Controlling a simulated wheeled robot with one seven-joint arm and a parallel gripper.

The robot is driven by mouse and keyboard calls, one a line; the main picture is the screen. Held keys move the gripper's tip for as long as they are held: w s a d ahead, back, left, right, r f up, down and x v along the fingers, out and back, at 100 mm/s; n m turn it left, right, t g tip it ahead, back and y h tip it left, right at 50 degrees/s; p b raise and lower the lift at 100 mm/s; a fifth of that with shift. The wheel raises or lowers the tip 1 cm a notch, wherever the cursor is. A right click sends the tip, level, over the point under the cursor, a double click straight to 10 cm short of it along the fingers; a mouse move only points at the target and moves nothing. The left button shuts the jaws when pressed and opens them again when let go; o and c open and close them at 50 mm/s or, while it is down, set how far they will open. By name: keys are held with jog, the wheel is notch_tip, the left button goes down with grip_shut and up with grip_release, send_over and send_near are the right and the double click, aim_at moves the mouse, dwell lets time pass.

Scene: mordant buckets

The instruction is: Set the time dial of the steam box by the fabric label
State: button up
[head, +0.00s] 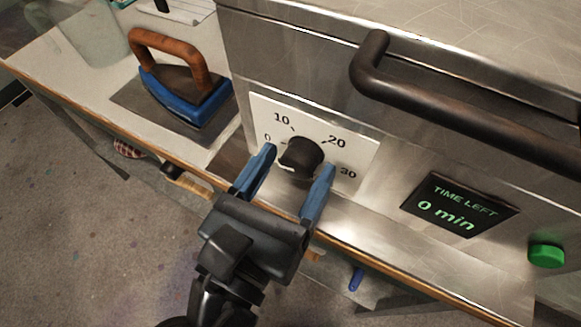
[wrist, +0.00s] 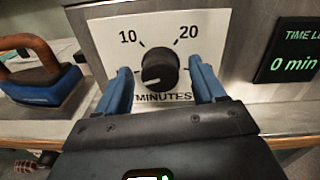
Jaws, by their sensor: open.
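The black time dial (head: 301,154) sits on a white scale plate (head: 349,150) on the steel steam box (head: 300,58). The plate reads 0, 10, 20 and 30, with MINUTES below in the wrist view. The white mark on the dial (wrist: 160,68) points to the lower left, near the 0 end. My gripper (head: 295,172) is open, with one blue finger on each side of the dial, apart from it as far as I can tell. The display (head: 459,204) reads TIME LEFT 0 min. I see no fabric label in these views.
A blue iron (head: 185,92) with a wooden handle stands on a dark plate left of the box. A dark bar handle (head: 450,112) juts from the box above the display. A green button (head: 546,255) is at the right. The table's wooden edge (head: 180,161) runs below.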

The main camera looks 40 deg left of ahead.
jog(key=c, duration=1.1)
jog(key=shift+o, duration=0.2)
